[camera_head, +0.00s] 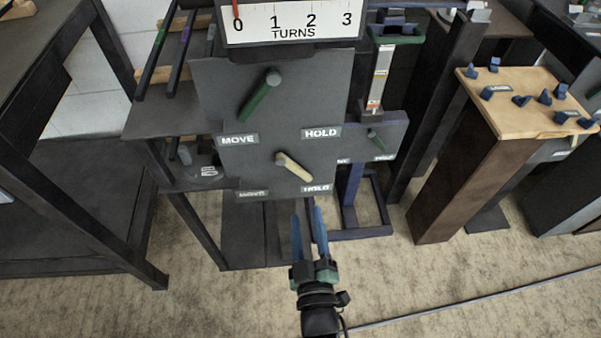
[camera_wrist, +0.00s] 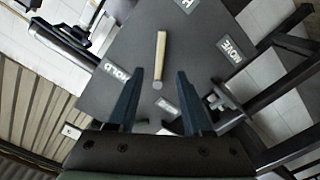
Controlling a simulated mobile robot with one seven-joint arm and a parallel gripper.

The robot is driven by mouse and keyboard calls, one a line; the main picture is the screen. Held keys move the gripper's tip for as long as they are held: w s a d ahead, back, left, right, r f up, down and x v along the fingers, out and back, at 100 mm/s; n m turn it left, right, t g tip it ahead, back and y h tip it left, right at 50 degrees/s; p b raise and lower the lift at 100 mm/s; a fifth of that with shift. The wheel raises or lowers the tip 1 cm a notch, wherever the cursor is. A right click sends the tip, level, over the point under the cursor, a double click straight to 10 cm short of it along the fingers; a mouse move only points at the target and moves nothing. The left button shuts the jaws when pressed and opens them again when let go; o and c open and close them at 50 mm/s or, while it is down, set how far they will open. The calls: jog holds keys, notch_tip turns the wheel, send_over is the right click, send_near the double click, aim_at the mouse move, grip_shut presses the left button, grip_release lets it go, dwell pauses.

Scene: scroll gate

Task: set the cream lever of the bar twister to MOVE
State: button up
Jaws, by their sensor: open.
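The bar twister is a dark grey panel (camera_head: 225,95) with a cream lever (camera_head: 294,167) low on its face. In the head view the lever slants from upper left to lower right, its lower end just above the lower HOLD label (camera_head: 317,188). The lower MOVE label (camera_head: 252,194) is to the left. In the wrist view the cream lever (camera_wrist: 160,57) stands almost vertical in the picture, beyond the fingers. My gripper (camera_head: 308,213) is open and empty, its blue fingers below the lever in the head view and apart from it.
A green lever (camera_head: 260,97) sits higher on the panel, slanting toward the upper MOVE label (camera_head: 238,140). A TURNS scale (camera_head: 292,22) stands above, its red pointer at 0. A smaller green lever (camera_head: 376,139) is at right. A dark table (camera_head: 75,150) stands left; a wooden-topped stand (camera_head: 500,125) is right.

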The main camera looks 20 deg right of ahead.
aim_at(300, 174)
jog(key=b+x, duration=0.1)
jog(key=x, duration=0.9)
jog(key=shift+w, duration=0.35)
jog(key=shift+c, duration=0.2)
grip_shut()
dwell(0.7)
